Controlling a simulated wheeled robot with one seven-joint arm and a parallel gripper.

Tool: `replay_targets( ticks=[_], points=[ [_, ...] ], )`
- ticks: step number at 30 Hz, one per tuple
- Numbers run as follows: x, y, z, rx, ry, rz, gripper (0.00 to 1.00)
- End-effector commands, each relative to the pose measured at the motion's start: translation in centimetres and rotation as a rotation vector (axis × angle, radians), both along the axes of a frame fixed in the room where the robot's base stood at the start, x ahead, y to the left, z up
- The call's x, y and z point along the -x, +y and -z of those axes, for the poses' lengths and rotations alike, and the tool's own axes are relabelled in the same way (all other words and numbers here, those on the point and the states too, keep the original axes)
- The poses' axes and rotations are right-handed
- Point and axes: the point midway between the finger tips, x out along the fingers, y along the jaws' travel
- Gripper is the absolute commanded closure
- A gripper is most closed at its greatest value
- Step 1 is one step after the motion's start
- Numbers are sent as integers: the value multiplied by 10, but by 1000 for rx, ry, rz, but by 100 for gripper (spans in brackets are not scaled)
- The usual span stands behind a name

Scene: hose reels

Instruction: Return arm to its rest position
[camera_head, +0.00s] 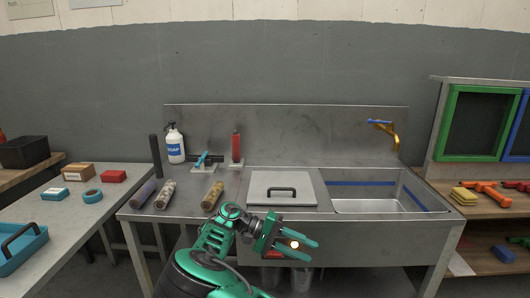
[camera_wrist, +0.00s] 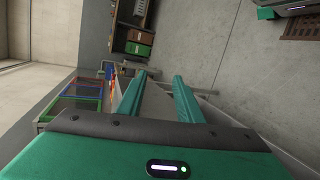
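My gripper (camera_head: 308,250) is in front of the steel sink bench, below the lidded section, in the head view. Its two green fingers are parallel and point right, with a clear gap between them. In the wrist view the fingers of my gripper (camera_wrist: 160,82) stand apart and hold nothing. My green arm is bent low in front of the bench and hides part of its front.
The sink bench (camera_head: 290,227) has a lid with a black handle (camera_head: 282,190), an open basin (camera_head: 375,191) and a soap bottle (camera_head: 175,145). A side table (camera_head: 60,240) stands left. A shelf with green and blue frames (camera_head: 478,122) stands right.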

Motion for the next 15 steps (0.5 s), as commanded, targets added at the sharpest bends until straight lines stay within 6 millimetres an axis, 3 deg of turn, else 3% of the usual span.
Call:
replay_targets(
  ticks=[1,6,15],
  points=[
    [0,-22,-9,-38,13,46,67],
    [6,-86,-29,-154,44,164,67],
    [39,-179,-57,-372,68,328,67]
  ],
)
